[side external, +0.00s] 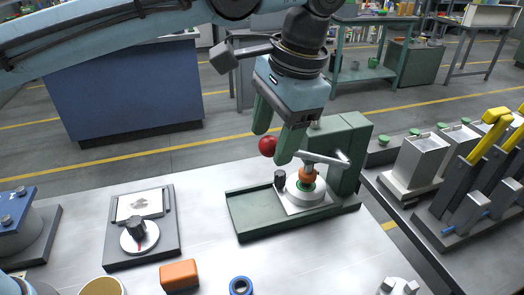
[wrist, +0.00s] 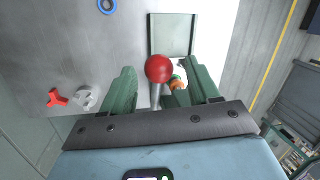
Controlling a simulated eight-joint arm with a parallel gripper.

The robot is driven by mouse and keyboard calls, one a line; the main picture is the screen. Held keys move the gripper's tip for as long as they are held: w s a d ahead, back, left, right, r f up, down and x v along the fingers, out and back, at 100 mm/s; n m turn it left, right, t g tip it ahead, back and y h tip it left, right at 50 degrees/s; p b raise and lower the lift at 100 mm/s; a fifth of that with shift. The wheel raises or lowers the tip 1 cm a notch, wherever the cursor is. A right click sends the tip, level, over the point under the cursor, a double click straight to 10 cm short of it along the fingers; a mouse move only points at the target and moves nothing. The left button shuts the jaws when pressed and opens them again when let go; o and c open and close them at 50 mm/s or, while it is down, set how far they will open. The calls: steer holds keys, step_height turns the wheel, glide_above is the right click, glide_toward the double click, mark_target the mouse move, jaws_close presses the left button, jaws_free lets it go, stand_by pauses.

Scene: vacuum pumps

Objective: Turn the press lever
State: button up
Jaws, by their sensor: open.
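The press (side external: 347,150) is a green column on a flat green base (side external: 255,222) on the grey table. Its metal lever (side external: 322,158) runs left from the column, roughly level, to a red ball knob (side external: 267,146). The knob also shows in the wrist view (wrist: 159,68), with the lever rod (wrist: 155,95) below it. My gripper (side external: 271,144) is open, its green fingers on either side of the knob. In the wrist view, my gripper (wrist: 161,66) shows gaps between knob and both fingers. My right finger hides part of the lever in the side view.
An orange part (side external: 307,175) stands on a white round piece under the lever. A dial panel (side external: 141,228), an orange block (side external: 179,275) and a blue ring (side external: 241,286) lie left and in front. Machines with yellow handles (side external: 489,130) stand at right.

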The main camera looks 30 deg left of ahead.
steer(key=shift+r, duration=0.45)
steer(key=r, duration=0.3)
steer(key=shift+s+d+r, duration=0.15)
steer(key=shift+s, duration=0.2)
steer(key=s+d+r, duration=0.4)
steer(key=s+r, duration=0.2)
steer(key=s, duration=0.4)
steer(key=shift+d+r, duration=0.15)
steer(key=shift+r, duration=0.05)
steer(key=w+a+f+n+t+h, duration=0.1)
steer(key=w+a+f+n+h, duration=0.2)
steer(key=a, duration=0.5)
steer(key=w+a+f+t, duration=0.25)
steer(key=w+a, duration=0.25)
steer(key=a, duration=0.4)
steer(key=s+a+f+n+t, duration=0.1)
steer(key=s+a+f+t, duration=0.1)
steer(key=a+f, duration=0.5)
steer(key=s+a+f+n+t, duration=0.1)
steer(key=s+a+f+n, duration=0.1)
steer(key=a+f, duration=0.5)
steer(key=shift+s+a+f+n+t, duration=0.35)
steer(key=shift+s+f, duration=0.1)
steer(key=shift+s, duration=0.35)
